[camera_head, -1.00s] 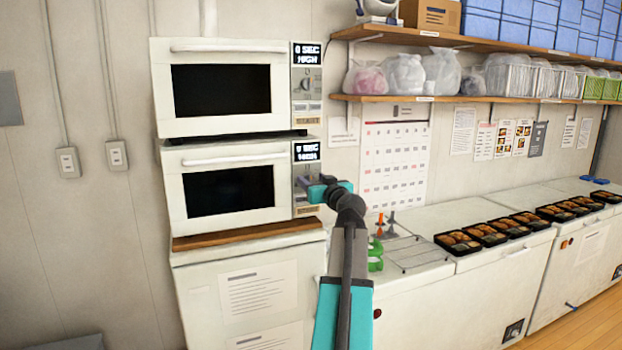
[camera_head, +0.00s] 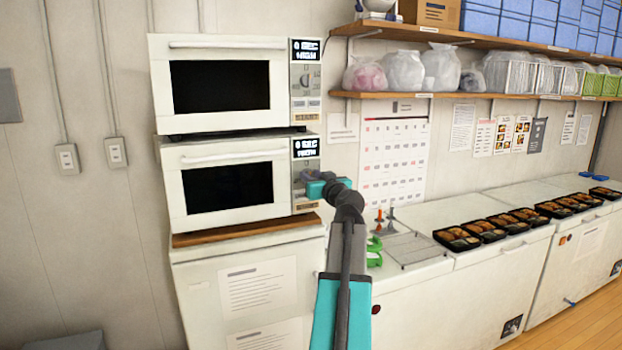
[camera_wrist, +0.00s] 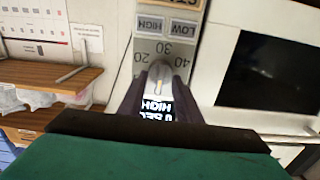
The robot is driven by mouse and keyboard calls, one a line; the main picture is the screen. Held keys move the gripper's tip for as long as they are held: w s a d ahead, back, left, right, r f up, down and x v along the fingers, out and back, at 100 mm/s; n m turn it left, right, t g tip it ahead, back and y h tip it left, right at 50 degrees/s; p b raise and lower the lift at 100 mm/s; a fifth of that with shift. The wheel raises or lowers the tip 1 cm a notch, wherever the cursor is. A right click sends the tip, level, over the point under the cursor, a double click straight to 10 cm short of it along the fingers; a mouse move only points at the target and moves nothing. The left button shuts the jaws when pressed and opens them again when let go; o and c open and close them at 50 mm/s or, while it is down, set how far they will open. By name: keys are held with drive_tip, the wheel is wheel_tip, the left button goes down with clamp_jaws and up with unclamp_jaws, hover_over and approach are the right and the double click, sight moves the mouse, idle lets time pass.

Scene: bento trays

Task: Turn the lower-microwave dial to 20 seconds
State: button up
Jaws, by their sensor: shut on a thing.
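The lower microwave (camera_head: 228,186) is white with a dark window, and its control panel is on the right side. Its display (camera_head: 306,148) reads "0 SEC HIGH". In the wrist view the panel is upside down, with the dial (camera_wrist: 158,75) between the fingers and the marks 20, 30 and 40 around it. The display (camera_wrist: 158,110) also shows there below the dial. My gripper (camera_head: 304,182) is at the panel, shut on the dial; it also shows in the wrist view (camera_wrist: 157,80). In the head view my gripper hides most of the dial.
The upper microwave (camera_head: 220,87) stands on top of the lower one, with its own dial and display. A wooden shelf (camera_head: 445,96) with bags is at the right. Bento trays (camera_head: 484,234) lie on white freezers. A green object (camera_head: 375,250) and small orange and grey items stand beside my arm.

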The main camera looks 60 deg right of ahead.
drive_tip(key=shift+w+r, duration=0.1)
drive_tip(key=m+b, duration=0.1)
drive_tip(key=m, duration=0.1)
drive_tip(key=shift+d+m+b, duration=0.1)
drive_tip(key=shift+m+b, duration=0.3)
drive_tip(key=m+b, duration=0.1)
drive_tip(key=m, duration=0.2)
drive_tip(key=shift+d, duration=0.1)
drive_tip(key=m, duration=0.6)
drive_tip(key=shift+s+d, duration=0.1)
drive_tip(key=shift+s, duration=0.1)
drive_tip(key=m+p, duration=0.2)
drive_tip(key=m, duration=0.3)
drive_tip(key=shift+m, duration=0.4)
drive_tip(key=m+p, duration=0.1)
drive_tip(key=m, duration=0.1)
drive_tip(key=shift+m, duration=0.3)
drive_tip(key=shift+f+m+p, duration=0.15)
drive_tip(key=shift+m+p, duration=0.45)
drive_tip(key=shift+m, duration=0.25)
drive_tip(key=shift+f+m+p, duration=0.15)
drive_tip(key=shift+m+p, duration=0.4)
drive_tip(key=shift+m, duration=0.3)
